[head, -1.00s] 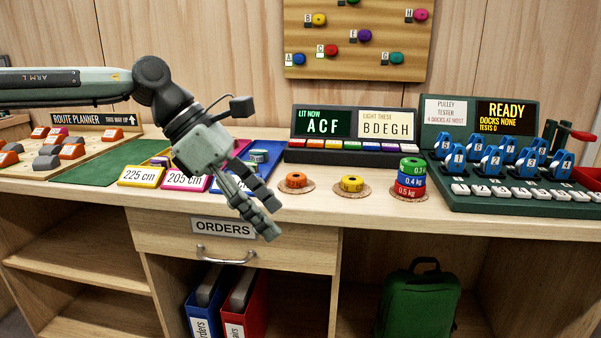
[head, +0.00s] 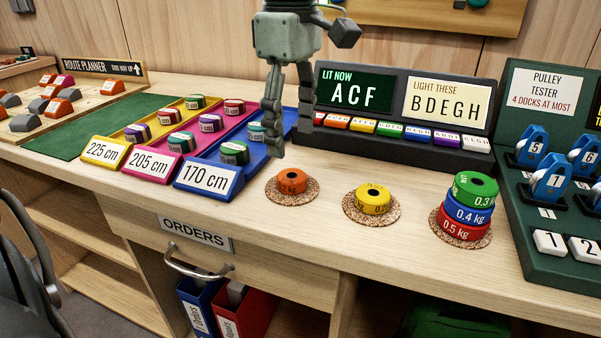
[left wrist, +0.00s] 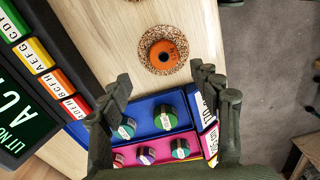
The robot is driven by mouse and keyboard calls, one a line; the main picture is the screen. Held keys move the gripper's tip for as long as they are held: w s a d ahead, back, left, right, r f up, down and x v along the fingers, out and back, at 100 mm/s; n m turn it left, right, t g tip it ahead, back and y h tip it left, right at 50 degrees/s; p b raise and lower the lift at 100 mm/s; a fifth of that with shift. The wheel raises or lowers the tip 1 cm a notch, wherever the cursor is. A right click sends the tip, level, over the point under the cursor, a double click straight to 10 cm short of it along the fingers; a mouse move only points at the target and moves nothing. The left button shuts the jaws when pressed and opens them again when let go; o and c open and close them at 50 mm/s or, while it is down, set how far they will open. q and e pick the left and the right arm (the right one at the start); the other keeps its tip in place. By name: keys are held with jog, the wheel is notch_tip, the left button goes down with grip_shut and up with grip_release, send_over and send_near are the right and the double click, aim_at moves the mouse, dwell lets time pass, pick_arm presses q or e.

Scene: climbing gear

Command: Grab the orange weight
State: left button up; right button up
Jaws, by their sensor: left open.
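The orange weight (head: 292,181) is a short disc with a dark centre hole. It lies flat on a round cork coaster (head: 310,190) on the wooden counter. My left gripper (head: 289,140) points down just behind and above it in the head view, open and empty. In the left wrist view the orange weight (left wrist: 164,54) lies ahead of the fingertips, between their lines, and the left gripper (left wrist: 162,76) has its fingers spread wide apart. The fingers do not appear to touch the weight. My right gripper is not in view.
A yellow weight (head: 372,199) and a green, blue and red weight stack (head: 467,207) stand to the right on coasters. The blue tray (head: 262,148) is close on the left. The lit sign box (head: 400,98) stands behind. The counter's front strip is clear.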

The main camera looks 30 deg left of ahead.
aim_at(292, 175)
pick_arm(q)
jog(key=f, duration=0.6)
jog(key=shift+s+d+f, duration=0.1)
jog(key=shift+s+d, duration=0.05)
jog(key=shift+s, duration=0.15)
jog(key=shift+c, duration=0.3)
jog(key=c, duration=1.2)
jog(key=shift+c, duration=0.7)
